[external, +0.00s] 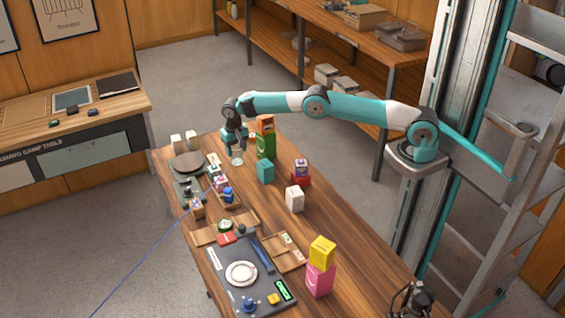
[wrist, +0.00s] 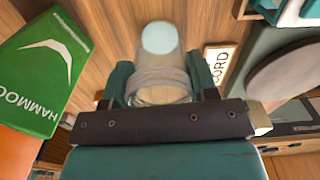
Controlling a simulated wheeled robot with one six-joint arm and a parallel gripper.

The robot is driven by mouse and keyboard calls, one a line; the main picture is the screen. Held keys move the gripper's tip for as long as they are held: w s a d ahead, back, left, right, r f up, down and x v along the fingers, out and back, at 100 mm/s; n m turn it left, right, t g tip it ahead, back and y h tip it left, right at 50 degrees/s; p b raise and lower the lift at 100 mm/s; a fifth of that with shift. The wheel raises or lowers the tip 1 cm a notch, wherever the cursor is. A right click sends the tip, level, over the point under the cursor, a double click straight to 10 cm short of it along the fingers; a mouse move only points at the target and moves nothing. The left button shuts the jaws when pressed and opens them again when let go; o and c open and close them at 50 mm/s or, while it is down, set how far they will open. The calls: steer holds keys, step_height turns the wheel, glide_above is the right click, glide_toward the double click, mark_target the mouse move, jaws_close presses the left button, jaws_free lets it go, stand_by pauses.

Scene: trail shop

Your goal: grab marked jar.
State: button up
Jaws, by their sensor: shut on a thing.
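A small clear glass jar (external: 237,160) is at the far end of the wooden table, under my arm. In the wrist view the jar (wrist: 160,65) has a pale bluish round end and a ringed rim. My gripper (wrist: 160,85) is shut on the jar, with one teal finger on each side of it. In the external view my gripper (external: 236,146) points down over the jar. I cannot tell whether the jar touches the tabletop. No mark can be read on the jar.
A green "HAMMOCK" box (wrist: 42,72) stands close to the left in the wrist view; the external view also shows the green box (external: 266,145). A teal box (external: 265,171) stands nearby.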

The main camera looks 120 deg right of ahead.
steer(key=shift+r, duration=0.1)
step_height(320, 180, up, 20)
steer(key=p, duration=0.5)
steer(key=shift+p, duration=0.4)
